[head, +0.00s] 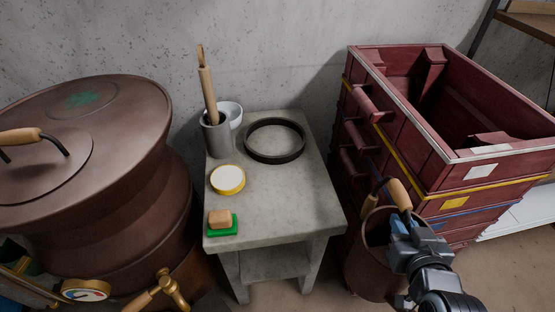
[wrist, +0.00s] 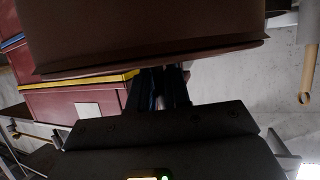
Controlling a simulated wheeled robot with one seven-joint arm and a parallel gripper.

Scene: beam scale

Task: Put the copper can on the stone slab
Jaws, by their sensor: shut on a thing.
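The copper can (head: 368,262) is a brown, open-topped bucket with a wire bail and a wooden grip (head: 399,194). It is to the right of the stone slab, in front of the red crates. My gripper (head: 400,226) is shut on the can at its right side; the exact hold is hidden. In the wrist view, the can (wrist: 150,35) fills the upper part, with my fingers (wrist: 160,84) at its edge. I cannot tell whether it is clear of the floor. The stone slab (head: 262,204) is the grey top of a low bench.
On the slab are a black ring (head: 275,157), a grey holder (head: 217,140) with a wooden-handled tool, a white bowl (head: 231,112), a yellow-rimmed disc (head: 227,180) and a green sponge holder (head: 222,228). Its front right is bare. A large brown vessel (head: 130,135) stands left, red crates (head: 440,165) right.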

